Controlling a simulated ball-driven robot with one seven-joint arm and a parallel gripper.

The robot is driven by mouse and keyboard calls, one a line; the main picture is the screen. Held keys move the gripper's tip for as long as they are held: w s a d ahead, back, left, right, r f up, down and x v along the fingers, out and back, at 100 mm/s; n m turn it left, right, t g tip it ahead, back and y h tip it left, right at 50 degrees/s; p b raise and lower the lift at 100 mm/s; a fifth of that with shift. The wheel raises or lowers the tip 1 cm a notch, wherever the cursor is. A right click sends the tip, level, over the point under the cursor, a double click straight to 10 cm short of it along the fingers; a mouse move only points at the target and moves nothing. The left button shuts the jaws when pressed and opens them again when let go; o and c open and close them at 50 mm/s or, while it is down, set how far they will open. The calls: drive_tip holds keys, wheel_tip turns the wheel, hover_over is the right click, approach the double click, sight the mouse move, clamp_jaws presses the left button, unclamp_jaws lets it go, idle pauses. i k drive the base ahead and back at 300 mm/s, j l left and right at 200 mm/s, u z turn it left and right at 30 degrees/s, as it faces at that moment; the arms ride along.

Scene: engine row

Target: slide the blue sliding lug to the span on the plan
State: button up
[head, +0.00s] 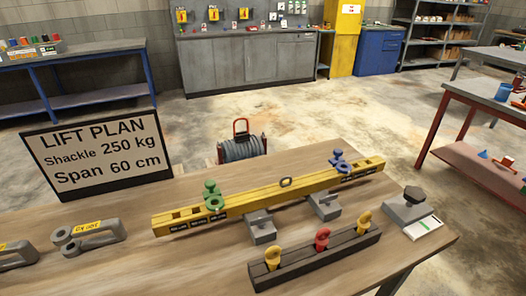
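The blue sliding lug (339,161) sits upright on the yellow spreader beam (262,200), near its right end. A green lug (212,194) sits on the beam towards the left end. Dark slots show in the beam's top outside both lugs. Small black labels run along its front face under both ends; their text is too small to read. The lift plan board (97,157) stands at the table's left and reads "Shackle 250 kg" and "Span 60 cm". My gripper is not in view.
The beam rests on two grey blocks (261,229) on the wooden table (180,265). A dark rack (315,260) in front holds two yellow pins and a red one. Grey shackles (90,236) lie left. A grey block with a dark knob (408,206) stands right.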

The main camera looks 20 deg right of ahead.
sight(338, 161)
drive_tip(key=i+l+z, duration=0.15)
drive_tip(key=z, duration=0.25)
drive_tip(key=i+l+z, duration=0.15)
drive_tip(key=z, duration=0.2)
drive_tip(key=i+l+z, duration=0.2)
drive_tip(key=z, duration=0.2)
